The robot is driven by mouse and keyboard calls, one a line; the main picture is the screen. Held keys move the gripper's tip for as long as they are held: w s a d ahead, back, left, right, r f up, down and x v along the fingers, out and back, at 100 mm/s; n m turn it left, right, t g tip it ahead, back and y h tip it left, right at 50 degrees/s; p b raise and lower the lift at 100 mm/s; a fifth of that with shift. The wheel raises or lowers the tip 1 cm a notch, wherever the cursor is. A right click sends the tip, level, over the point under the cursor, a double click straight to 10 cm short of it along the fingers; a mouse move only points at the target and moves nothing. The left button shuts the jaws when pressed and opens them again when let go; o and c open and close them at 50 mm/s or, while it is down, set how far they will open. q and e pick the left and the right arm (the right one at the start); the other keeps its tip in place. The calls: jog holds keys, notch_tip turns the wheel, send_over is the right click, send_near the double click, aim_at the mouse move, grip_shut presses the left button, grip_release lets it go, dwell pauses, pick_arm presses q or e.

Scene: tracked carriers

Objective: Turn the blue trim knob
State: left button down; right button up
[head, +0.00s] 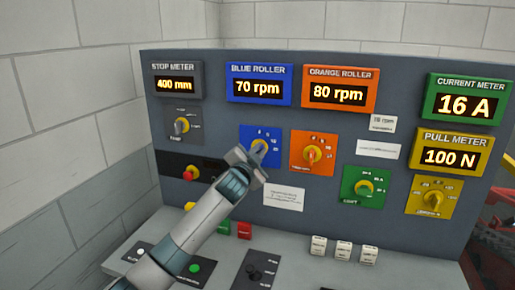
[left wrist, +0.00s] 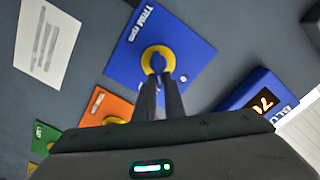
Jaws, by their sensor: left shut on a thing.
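The blue trim knob is a yellow ring-shaped dial (head: 258,147) on a square blue plate (head: 274,134) in the middle of the panel. It also shows in the left wrist view as a yellow ring (left wrist: 147,58) on the blue plate (left wrist: 185,30) marked TRIM. My left gripper (head: 256,157) reaches up to the knob from below. In the left wrist view its two fingers (left wrist: 165,84) are close together at the knob, shut on it. The fingertips hide part of the knob. The blue roller display (head: 258,88) above reads 70 rpm. My right gripper is not in view.
An orange plate with a dial (head: 312,154) sits just right of the blue one. A red button (head: 191,173) is to the left. Green (head: 364,187) and yellow (head: 433,198) dial plates are at right. Small buttons and a sloped desk lie below.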

pick_arm(q)
jog(key=shift+d+f+m, duration=0.1)
jog(key=shift+f+m, duration=0.05)
jog(key=shift+m, duration=1.05)
jog(key=shift+p, duration=0.3)
jog(key=c, duration=1.8)
grip_release()
jog(key=shift+c, duration=0.2)
jog(key=shift+s, duration=0.15)
